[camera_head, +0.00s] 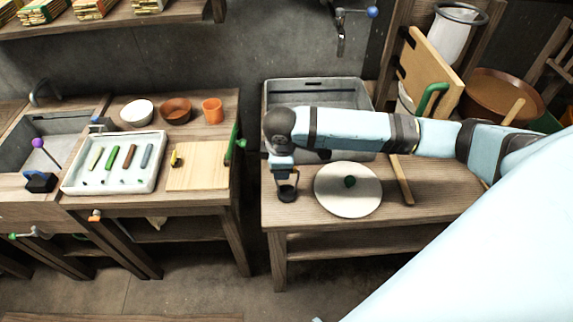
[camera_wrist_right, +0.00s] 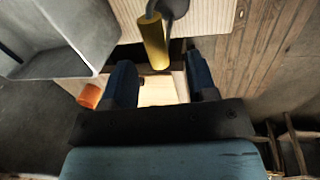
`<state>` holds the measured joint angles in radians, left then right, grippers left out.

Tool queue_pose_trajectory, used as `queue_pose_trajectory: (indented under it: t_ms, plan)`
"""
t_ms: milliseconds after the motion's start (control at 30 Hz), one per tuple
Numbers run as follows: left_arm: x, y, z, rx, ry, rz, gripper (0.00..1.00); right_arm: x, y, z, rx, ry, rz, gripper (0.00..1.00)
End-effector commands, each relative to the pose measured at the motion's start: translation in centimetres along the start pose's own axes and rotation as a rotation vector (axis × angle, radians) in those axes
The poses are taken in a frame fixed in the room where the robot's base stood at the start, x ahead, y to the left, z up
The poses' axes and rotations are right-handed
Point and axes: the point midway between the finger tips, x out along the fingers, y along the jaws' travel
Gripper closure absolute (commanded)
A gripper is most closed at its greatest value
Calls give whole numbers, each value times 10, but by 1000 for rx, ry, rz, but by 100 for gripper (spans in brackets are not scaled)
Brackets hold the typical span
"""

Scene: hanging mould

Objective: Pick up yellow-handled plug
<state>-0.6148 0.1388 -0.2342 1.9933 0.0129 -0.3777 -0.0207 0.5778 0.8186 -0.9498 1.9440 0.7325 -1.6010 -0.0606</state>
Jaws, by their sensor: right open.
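A small yellow thing with a dark part (camera_head: 176,159) lies on the cutting board (camera_head: 205,170) at the left; it may be the yellow-handled plug. My right gripper (camera_head: 287,188) is over the left front of the right-hand table, well to the right of that board. In the wrist view its two dark blue fingers (camera_wrist_right: 160,68) are apart, with nothing seen held between them. A yellow cylinder (camera_wrist_right: 154,45) with grey curved parts at its top shows near the fingertips; I cannot tell whether it is the same thing. My left gripper is out of view.
The left table holds a white tray (camera_head: 70,187) and an orange cup (camera_head: 212,110). A gap separates the two tables.

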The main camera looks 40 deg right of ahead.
Motion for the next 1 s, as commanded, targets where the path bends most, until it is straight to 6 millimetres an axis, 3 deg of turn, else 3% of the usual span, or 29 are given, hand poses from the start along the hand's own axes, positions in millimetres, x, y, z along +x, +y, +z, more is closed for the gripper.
queue_pose_trajectory:
  t_ms: [233,533,767,1000]
  plan:
    - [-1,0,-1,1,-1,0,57,35,2,8,0,-1,-1,48]
    - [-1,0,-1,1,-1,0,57,40,2,8,-1,0,0,48]
    - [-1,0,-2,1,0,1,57,40,2,7,-1,0,0,98]
    - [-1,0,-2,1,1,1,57,40,2,7,-1,0,1,100]
